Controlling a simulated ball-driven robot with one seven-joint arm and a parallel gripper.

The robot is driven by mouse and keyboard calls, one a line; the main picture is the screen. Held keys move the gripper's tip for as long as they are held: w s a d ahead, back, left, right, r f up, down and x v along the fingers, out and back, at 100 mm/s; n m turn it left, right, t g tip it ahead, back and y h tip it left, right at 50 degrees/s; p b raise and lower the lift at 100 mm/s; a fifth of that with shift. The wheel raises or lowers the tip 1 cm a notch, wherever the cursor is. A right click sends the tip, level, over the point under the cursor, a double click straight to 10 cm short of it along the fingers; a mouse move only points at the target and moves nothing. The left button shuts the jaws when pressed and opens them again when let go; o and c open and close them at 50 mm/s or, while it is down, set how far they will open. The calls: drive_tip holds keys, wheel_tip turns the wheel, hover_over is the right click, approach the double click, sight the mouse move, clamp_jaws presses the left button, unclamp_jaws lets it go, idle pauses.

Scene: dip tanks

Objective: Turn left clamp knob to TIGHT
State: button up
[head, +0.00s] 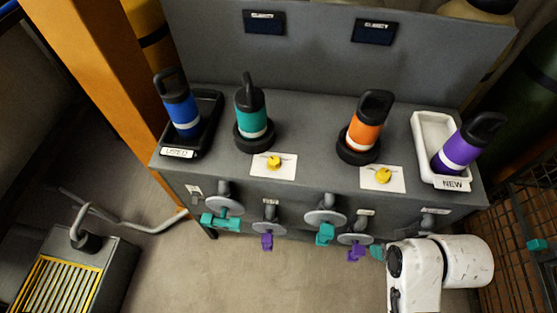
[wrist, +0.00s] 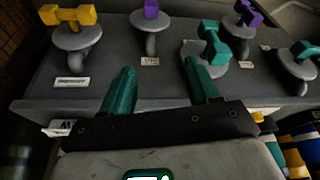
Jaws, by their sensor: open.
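The left yellow knob (head: 274,162) sits on a white card (head: 272,172) on the bench top, in front of the teal bottle (head: 250,115). A similar right yellow knob (head: 383,175) sits on a card in front of the orange bottle (head: 366,125). The card markings are too small to read. My gripper (wrist: 160,70) is open in the wrist view, with two teal fingers apart and nothing between them. It is near the bench's front face, well to the right of the left yellow knob in the head view.
Teal and purple valve handles (head: 221,221) stick out of the bench front; a yellow handle (wrist: 70,16) shows in the wrist view. The blue bottle (head: 180,112) stands in a black tray, the purple bottle (head: 465,145) in a white tray. A panel (head: 330,55) rises behind.

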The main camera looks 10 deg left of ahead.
sight(274, 160)
drive_tip(key=w+a+r+n+y, duration=0.1)
drive_tip(key=w+a+n, duration=0.2)
drive_tip(key=w+a, duration=0.2)
drive_tip(key=w+a+r+n+g+y, duration=0.1)
drive_tip(key=w+a+r+n, duration=0.1)
drive_tip(key=w+a, duration=0.4)
drive_tip(key=w+a+r+n, duration=0.2)
drive_tip(key=w+a+n, duration=0.3)
drive_tip(key=w, duration=0.1)
drive_tip(key=shift+w+a+r+g+y, duration=0.1)
drive_tip(key=shift+w+a+g+y, duration=0.1)
drive_tip(key=shift+w+g+y, duration=0.2)
drive_tip(key=w+a+r+n+g, duration=0.2)
drive_tip(key=w+a+r+n, duration=0.25)
drive_tip(key=a, duration=0.25)
drive_tip(key=shift+n+y, duration=0.25)
drive_tip(key=shift+y, duration=0.15)
drive_tip(key=x, duration=1.1)
drive_tip(key=shift+s+a+r+p, duration=0.15)
drive_tip(key=shift+s+a+p, duration=0.05)
drive_tip(key=shift+s+p, duration=0.1)
drive_tip(key=c, duration=1)
